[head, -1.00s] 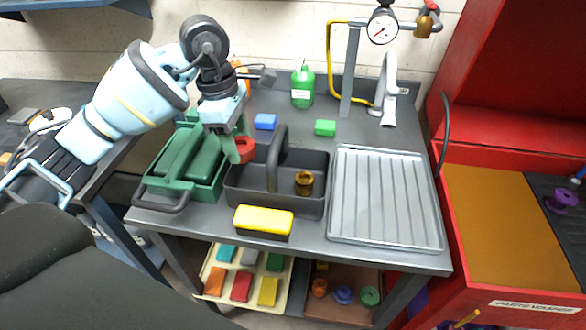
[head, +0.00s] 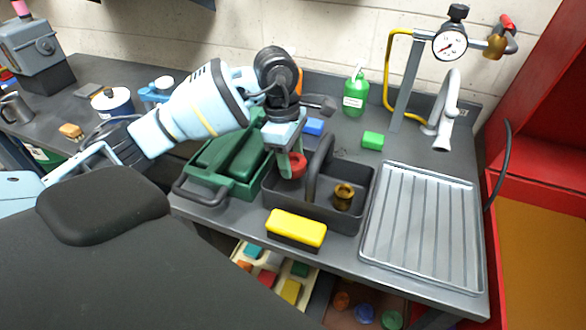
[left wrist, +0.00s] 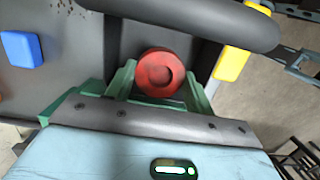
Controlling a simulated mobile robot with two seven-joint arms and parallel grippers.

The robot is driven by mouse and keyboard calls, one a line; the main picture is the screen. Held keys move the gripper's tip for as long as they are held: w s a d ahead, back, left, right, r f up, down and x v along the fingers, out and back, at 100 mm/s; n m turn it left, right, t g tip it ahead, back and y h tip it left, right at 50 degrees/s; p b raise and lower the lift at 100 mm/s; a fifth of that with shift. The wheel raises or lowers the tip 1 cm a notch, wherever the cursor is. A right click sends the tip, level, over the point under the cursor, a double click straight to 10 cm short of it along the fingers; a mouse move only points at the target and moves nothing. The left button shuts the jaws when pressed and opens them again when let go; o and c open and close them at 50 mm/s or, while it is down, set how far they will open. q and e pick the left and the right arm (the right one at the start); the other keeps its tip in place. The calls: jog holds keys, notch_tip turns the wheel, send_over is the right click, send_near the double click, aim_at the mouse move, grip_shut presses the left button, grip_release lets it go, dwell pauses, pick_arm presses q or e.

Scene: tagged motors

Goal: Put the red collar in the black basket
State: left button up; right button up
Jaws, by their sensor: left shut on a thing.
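The red collar (head: 293,166) is between the fingers of my left gripper (head: 291,160), which is shut on it. The left gripper points down over the left compartment of the black basket (head: 345,226), left of its handle. The collar looks low, near or below the rim; I cannot tell whether it touches the basket floor. In the left wrist view the collar (left wrist: 160,73) sits between the green fingers, beside the basket's dark handle (left wrist: 205,20). A brass collar (head: 343,196) stands in the basket's right compartment. My right gripper is not in view.
A green toolbox (head: 225,163) stands close to the basket's left, a yellow-topped block (head: 297,228) in front, a ribbed metal tray (head: 420,225) at right. Blue (head: 314,127) and green (head: 372,141) blocks, a green bottle (head: 354,92) and a gauge stand (head: 403,80) are behind.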

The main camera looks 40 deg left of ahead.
pick_arm(q)
jog(key=shift+f, duration=1.85)
jog(key=shift+f, duration=0.4)
jog(key=shift+f, duration=0.2)
jog(key=o, duration=1.2)
jog(key=r, duration=0.4)
jog(key=a+r, duration=0.1)
jog(key=r, duration=0.8)
jog(key=shift+s+a, duration=0.2)
jog(key=shift+a, duration=0.2)
